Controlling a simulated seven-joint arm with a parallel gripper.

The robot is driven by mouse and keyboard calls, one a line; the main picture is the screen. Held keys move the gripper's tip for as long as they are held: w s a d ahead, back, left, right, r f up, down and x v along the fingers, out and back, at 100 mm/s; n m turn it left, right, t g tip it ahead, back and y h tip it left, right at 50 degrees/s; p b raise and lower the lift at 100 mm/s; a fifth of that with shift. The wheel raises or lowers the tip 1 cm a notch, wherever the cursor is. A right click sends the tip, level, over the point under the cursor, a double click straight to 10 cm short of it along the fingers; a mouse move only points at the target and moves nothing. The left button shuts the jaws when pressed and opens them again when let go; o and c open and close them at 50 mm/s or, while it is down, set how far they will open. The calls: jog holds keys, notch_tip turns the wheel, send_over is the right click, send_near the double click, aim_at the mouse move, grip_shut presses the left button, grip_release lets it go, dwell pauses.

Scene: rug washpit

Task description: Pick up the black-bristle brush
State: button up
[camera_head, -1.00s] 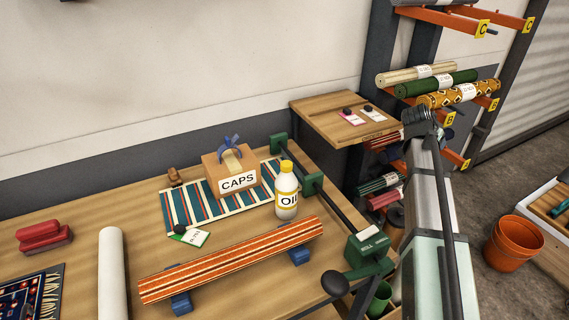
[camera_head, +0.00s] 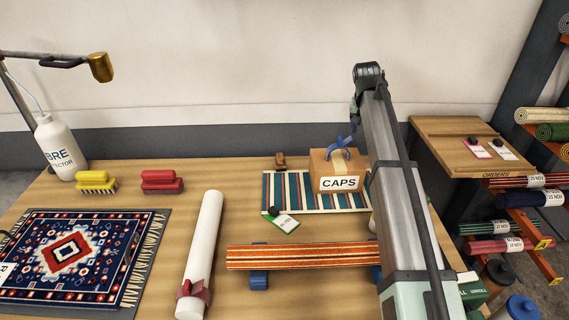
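Two block-shaped brushes lie side by side at the back left of the wooden bench. The red brush (camera_head: 162,182) has a dark lower part. The yellow brush (camera_head: 97,182), just left of it, shows pale bristles. Black bristles are not clear on either at this size, though the red brush looks the darker underneath. My arm rises through the right half of the view, well right of both brushes.
A white roll (camera_head: 204,240) with a red clip lies right of the patterned rug (camera_head: 67,257). A spray bottle (camera_head: 60,147) and gold lamp head (camera_head: 100,67) stand left. The CAPS box (camera_head: 335,170) sits on a striped mat (camera_head: 290,190). An orange striped roll (camera_head: 300,256) rests on blue supports.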

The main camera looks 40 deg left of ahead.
jog(key=s+a+n+g, duration=0.2)
jog(key=s+a, duration=0.5)
jog(key=a, duration=0.3)
jog(key=n+g, duration=0.2)
jog(key=n, duration=0.1)
send_over(280, 155)
jog(key=f, duration=0.9)
jog(key=shift+w+d+f, duration=0.2)
jog(key=shift+w+f, duration=0.05)
jog(key=shift+s+a+f, duration=0.1)
jog(key=shift+a+f, duration=0.05)
jog(key=shift+f, duration=1.15)
jog(key=shift+s+a+f, duration=0.1)
jog(key=shift+f, duration=1.2)
jog(key=shift+c, duration=0.3)
jog(key=c, duration=1.1)
